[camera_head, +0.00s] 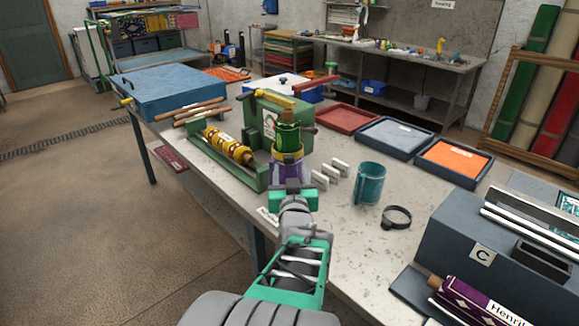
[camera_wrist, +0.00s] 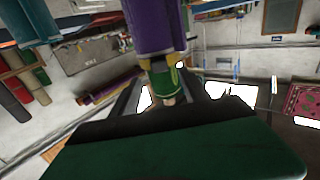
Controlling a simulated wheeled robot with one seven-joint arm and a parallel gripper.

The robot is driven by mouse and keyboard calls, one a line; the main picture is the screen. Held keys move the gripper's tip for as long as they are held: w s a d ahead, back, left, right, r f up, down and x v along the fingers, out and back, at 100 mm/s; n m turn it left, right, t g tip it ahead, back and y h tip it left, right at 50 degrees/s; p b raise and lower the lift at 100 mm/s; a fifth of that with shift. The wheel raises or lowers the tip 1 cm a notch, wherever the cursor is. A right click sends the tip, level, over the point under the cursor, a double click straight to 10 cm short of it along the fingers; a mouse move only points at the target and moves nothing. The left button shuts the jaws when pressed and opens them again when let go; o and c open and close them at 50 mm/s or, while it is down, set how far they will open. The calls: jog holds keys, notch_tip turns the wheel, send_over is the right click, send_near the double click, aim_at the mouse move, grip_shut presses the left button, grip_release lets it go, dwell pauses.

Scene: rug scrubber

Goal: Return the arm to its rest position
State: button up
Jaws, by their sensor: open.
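My gripper (camera_head: 292,188) is out over the front part of the table (camera_head: 335,235), with my arm coming up from the bottom of the head view. Its jaws are open, and nothing is clearly held between them. I cannot tell whether the fingers touch the container.
A green machine (camera_head: 262,120) with a yellow roll (camera_head: 228,146) stands behind to the left. A teal mug (camera_head: 369,184), a black ring (camera_head: 396,217) and several white blocks (camera_head: 330,174) lie right of my gripper. A dark box (camera_head: 480,250) is at front right. Floor at left is open.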

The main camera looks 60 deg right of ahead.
jog(key=w+a+f+n+y+p, duration=0.1)
jog(key=w+a+f+n+y, duration=0.2)
jog(key=a, duration=0.5)
jog(key=w+a+f+n+g+y, duration=0.1)
jog(key=w+a+f+y, duration=0.1)
jog(key=w+a+y, duration=0.4)
jog(key=w+a+f+n+y+p, duration=0.1)
jog(key=w+a+f+n, duration=0.1)
jog(key=a, duration=0.7)
jog(key=s+a+f+n+g+y, duration=0.1)
jog(key=s+a+n+g+y, duration=0.1)
jog(key=a, duration=0.7)
jog(key=s+a+f+n+g+y, duration=0.2)
jog(key=s+a+g, duration=0.2)
jog(key=s+a, duration=0.3)
jog(key=a, duration=0.3)
jog(key=shift+s+n+g+p, duration=0.15)
jog(key=shift+n+g+p, duration=0.15)
jog(key=shift+g, duration=0.1)
